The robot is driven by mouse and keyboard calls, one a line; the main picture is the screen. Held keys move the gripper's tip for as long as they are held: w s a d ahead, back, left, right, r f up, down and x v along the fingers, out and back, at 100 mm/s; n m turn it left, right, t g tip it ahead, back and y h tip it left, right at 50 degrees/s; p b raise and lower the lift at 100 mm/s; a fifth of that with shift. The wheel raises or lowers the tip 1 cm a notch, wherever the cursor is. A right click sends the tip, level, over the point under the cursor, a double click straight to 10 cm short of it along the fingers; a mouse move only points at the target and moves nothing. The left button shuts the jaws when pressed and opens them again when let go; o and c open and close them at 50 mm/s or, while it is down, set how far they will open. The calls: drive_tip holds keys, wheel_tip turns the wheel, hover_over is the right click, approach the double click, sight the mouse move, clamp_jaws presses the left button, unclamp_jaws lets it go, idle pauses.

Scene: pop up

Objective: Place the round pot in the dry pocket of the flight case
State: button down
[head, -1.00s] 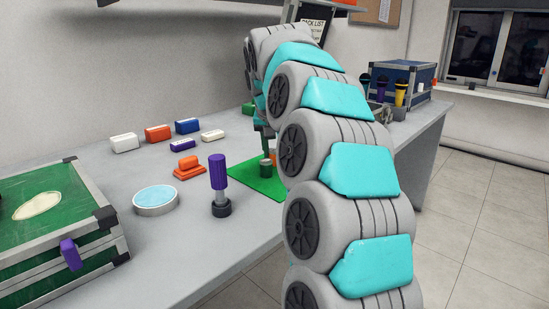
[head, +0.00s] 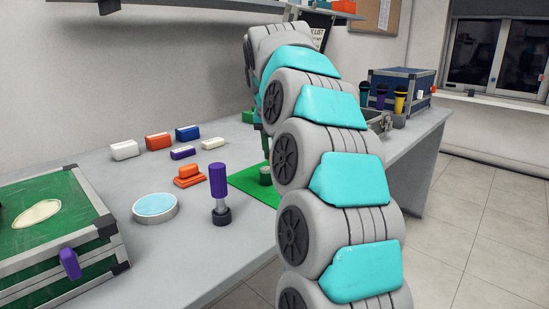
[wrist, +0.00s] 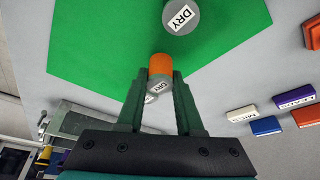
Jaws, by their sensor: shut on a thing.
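My gripper (wrist: 160,77) is shut on a small pot with an orange top and a grey, labelled lower part (wrist: 160,64), between its green fingers. A grey round pot marked DRY (wrist: 182,17) is just beyond it on the green mat (wrist: 90,35). In the head view a grey pot (head: 265,176) shows on the mat, below my gripper, which is mostly hidden by my arm. An open grey case (wrist: 92,126) shows at the lower left of the wrist view. In the head view my arm hides most of it; its pockets cannot be made out.
A green case (head: 45,225), a round dish with a blue top (head: 155,206) and a purple-handled tool (head: 218,185) are on the near left of the table. Several coloured blocks (head: 158,141) lie behind. A blue case (head: 412,85) and upright coloured holders (head: 381,98) are at the far right.

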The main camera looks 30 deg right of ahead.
drive_tip(key=shift+d+r+p, duration=0.1)
drive_tip(key=shift+r+p, duration=0.5)
drive_tip(key=shift+r, duration=3.3)
